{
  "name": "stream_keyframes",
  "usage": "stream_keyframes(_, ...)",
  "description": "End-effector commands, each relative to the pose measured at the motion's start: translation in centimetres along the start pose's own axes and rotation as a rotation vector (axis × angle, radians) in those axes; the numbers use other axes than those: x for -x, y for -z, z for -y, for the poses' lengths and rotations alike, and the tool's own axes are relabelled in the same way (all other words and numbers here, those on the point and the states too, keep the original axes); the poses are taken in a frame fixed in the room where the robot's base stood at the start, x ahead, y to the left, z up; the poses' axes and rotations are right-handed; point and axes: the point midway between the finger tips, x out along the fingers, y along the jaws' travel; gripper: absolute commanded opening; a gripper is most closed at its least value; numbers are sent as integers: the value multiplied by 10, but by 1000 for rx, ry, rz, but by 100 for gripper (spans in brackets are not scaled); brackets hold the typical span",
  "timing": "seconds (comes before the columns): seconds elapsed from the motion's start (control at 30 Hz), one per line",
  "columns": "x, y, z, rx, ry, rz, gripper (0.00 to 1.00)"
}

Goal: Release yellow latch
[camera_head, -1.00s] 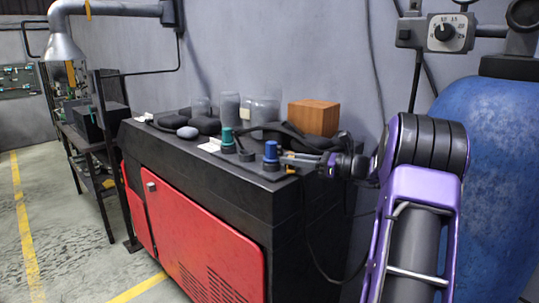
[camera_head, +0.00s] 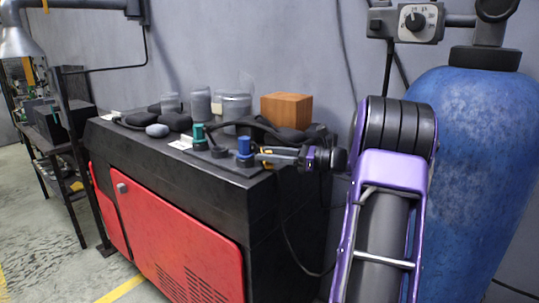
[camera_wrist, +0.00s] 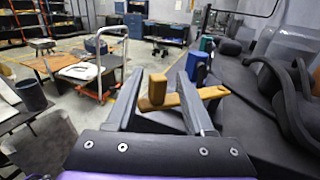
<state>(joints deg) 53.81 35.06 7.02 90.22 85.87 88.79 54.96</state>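The yellow latch (camera_wrist: 195,98) shows in the wrist view as an orange-yellow bar with an upright knob (camera_wrist: 157,88) at its left end. My gripper (camera_wrist: 158,78) is open around the knob, with a visible gap on each side, so neither finger appears to touch it. The bar runs to the right, partly hidden behind the right finger. In the head view my gripper (camera_head: 272,156) is at the right front corner of the black cabinet top (camera_head: 225,167), beside a blue knob-like part (camera_head: 244,146). The latch is mostly hidden there by the fingers.
A teal part (camera_head: 199,132), glass jars (camera_head: 200,102), a wooden block (camera_head: 287,109) and black headgear-like items crowd the cabinet top. A red door (camera_head: 180,235) faces the front. A large blue tank (camera_head: 470,160) stands to the right of my arm. Left floor is open.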

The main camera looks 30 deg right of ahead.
Motion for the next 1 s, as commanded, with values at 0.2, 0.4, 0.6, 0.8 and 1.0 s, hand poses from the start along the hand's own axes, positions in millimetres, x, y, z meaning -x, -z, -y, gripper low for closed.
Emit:
stream_keyframes(0.2,-1,0,-1,0,-4,1,52)
stream_keyframes(0.4,-1,-20,-1,2,-4,1,52)
stream_keyframes(0.6,0,-60,-1,4,-2,0,52)
stream_keyframes(0.8,0,-90,0,2,-2,0,52)
stream_keyframes(1.0,0,-100,0,-1,-2,0,52)
